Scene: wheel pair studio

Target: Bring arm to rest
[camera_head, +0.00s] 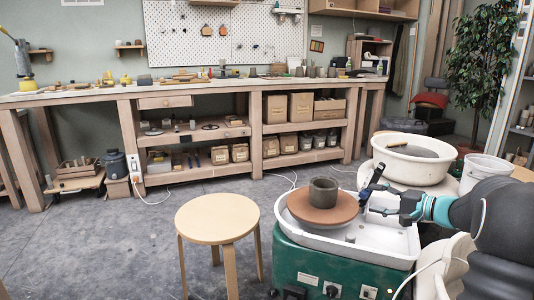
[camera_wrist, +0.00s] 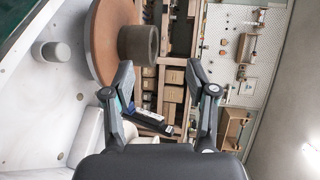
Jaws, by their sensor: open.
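My gripper (camera_head: 370,194) is at the right side of the potter's wheel, level with the round brown wheel plate (camera_head: 306,212). In the wrist view my gripper (camera_wrist: 161,76) has its two dark fingers spread apart with nothing gripped between their tips. A grey-brown clay cylinder (camera_head: 323,191) stands on the plate, to the left of the fingers. It also shows in the wrist view (camera_wrist: 140,45), near the left fingertip; in the head view there is a gap between them. A dark blue and white item (camera_wrist: 150,121) shows behind the fingers; I cannot tell what it is.
A white splash pan (camera_head: 385,240) surrounds the plate, on a green wheel body (camera_head: 315,268). A white basin (camera_head: 410,172) and a white bucket (camera_head: 484,172) stand close behind my arm. A wooden stool (camera_head: 218,219) is at front left. Grey floor (camera_head: 110,235) is open further left.

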